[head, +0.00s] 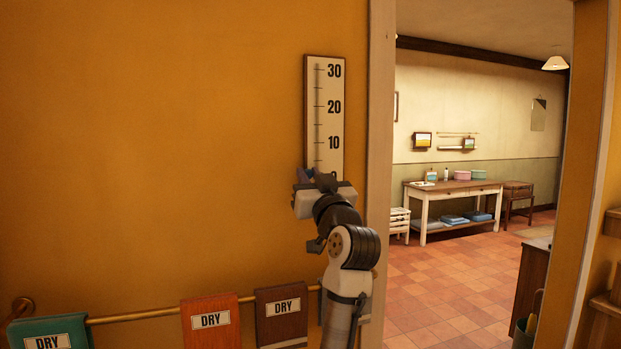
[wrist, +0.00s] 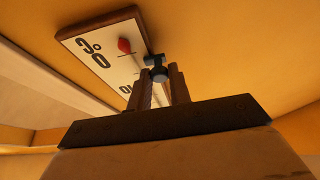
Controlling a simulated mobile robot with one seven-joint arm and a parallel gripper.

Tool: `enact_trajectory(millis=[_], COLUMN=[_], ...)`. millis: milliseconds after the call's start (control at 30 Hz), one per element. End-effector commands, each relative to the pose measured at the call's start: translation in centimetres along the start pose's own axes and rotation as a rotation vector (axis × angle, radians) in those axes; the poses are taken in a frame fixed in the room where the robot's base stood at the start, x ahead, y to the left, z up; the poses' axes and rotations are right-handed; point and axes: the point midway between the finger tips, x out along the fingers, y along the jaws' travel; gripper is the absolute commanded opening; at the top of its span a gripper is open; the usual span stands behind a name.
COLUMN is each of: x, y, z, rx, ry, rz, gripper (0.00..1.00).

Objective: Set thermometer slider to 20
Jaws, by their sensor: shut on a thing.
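The thermometer (head: 335,124) is a tall cream board with a dark wooden frame on the orange wall, marked 30, 20 and 10 from the top down. In the head view my gripper (head: 316,177) is at its lower end, below the 10 mark, and hides that part. In the wrist view the board (wrist: 93,62) appears tilted, with a red bulb at its far end. My gripper (wrist: 162,76) is shut on the small dark slider knob (wrist: 156,62), which shows between its fingertips. The exact slider reading is hidden.
A pale door post (head: 381,120) stands just right of the thermometer. The wall above and left of my gripper is clear. A white table (head: 452,190) stands far off in the other room.

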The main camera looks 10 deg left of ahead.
Motion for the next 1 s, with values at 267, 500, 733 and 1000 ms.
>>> enact_trajectory(millis=[267,500,733,1000], x=[2.0,4.2,5.3,5.4], y=[0.0,0.1,0.0,0.0], z=[-5.1,-10.3,-12.9,-13.0], rx=[-0.003,-0.001,0.000,0.001], ry=[0.005,0.004,0.001,-0.001], rz=[0.000,0.001,0.000,0.000], gripper=[0.00,0.00,0.00,0.00])
